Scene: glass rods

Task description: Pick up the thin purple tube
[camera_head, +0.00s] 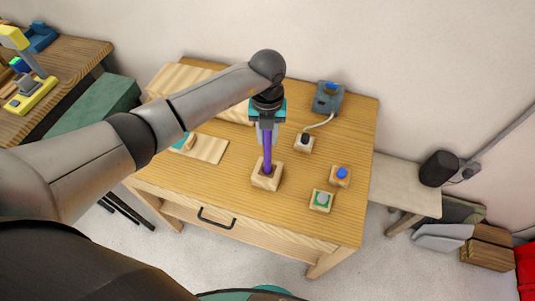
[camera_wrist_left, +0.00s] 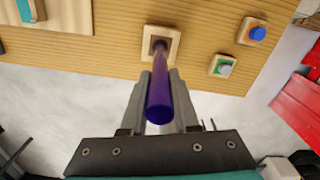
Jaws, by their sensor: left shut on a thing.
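The thin purple tube (camera_head: 267,153) stands upright on the wooden table, its lower end at a small square wooden block (camera_head: 275,181). In the left wrist view the tube (camera_wrist_left: 159,103) points up toward the camera from the hole in the block (camera_wrist_left: 173,37). My left gripper (camera_head: 266,136) comes down from above and is shut on the tube's upper part. In the left wrist view its two fingers (camera_wrist_left: 158,97) lie on either side of the tube. Whether the tube's lower end is still inside the hole is hard to tell. My right gripper is not in view.
Wooden blocks with a blue knob (camera_head: 341,174) and a green-ringed grey knob (camera_head: 321,200) stand to the right. Behind are a block with a black plug (camera_head: 304,142) and a grey-blue device (camera_head: 327,98), joined by a white cable. A wooden board (camera_head: 208,150) lies left.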

